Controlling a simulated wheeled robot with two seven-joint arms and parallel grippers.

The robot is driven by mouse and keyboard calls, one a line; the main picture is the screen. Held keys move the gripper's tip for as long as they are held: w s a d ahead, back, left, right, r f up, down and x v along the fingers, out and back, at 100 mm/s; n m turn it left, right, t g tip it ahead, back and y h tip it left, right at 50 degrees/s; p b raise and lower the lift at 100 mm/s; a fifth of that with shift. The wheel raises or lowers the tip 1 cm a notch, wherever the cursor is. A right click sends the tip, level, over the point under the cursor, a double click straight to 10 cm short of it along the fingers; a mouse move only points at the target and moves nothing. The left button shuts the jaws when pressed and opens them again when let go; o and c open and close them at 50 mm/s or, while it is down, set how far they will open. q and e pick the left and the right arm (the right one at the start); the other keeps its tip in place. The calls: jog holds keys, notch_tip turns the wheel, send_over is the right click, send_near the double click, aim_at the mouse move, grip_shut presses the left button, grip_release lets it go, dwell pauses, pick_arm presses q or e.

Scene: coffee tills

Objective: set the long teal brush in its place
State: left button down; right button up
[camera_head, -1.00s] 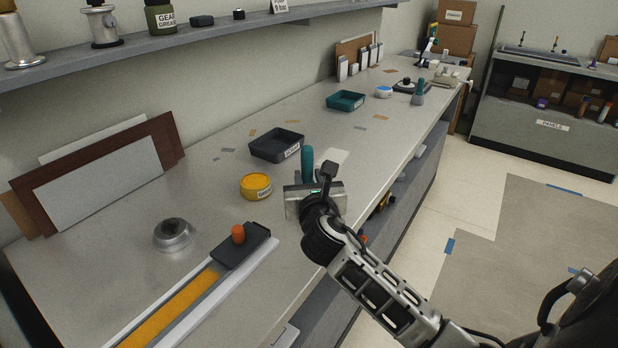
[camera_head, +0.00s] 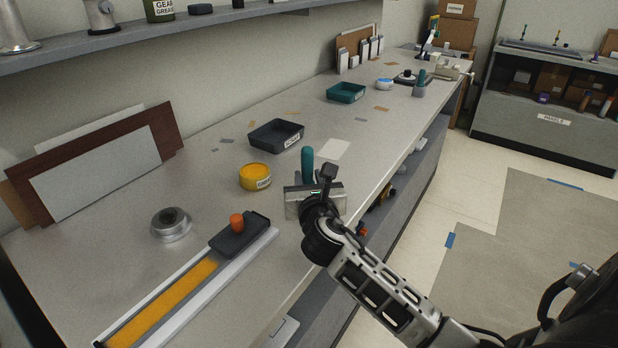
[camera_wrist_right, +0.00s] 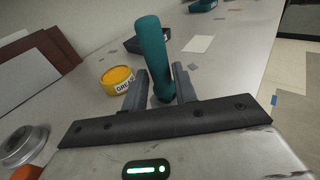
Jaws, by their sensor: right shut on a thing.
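My right gripper (camera_head: 308,186) is shut on the teal brush (camera_head: 307,163) and holds it with its handle pointing up, over the near part of the workbench (camera_head: 225,195). In the right wrist view the teal handle (camera_wrist_right: 152,48) stands between the two grey fingers of the right gripper (camera_wrist_right: 160,88), tilted a little. The brush's lower end is hidden by the gripper. My left gripper is not in view. Another teal upright handle (camera_head: 421,77) stands in a small grey holder (camera_head: 419,91) at the far end of the bench.
A yellow tin (camera_head: 255,177), a dark tray (camera_head: 258,138) and a teal tray (camera_head: 345,93) line the bench. A round metal piece (camera_head: 171,224) and an orange-filled channel (camera_head: 265,240) are nearer. Boards (camera_head: 95,170) lean on the wall. The floor at right is mostly clear.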

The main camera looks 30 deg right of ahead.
jog(key=shift+f+b, duration=0.4)
jog(key=shift+f, duration=0.3)
jog(key=shift+f, duration=0.1)
jog(key=o, duration=1)
jog(key=shift+o, duration=0.2)
jog(key=v, duration=1.6)
jog(key=shift+b, duration=0.35)
jog(key=shift+f, duration=0.1)
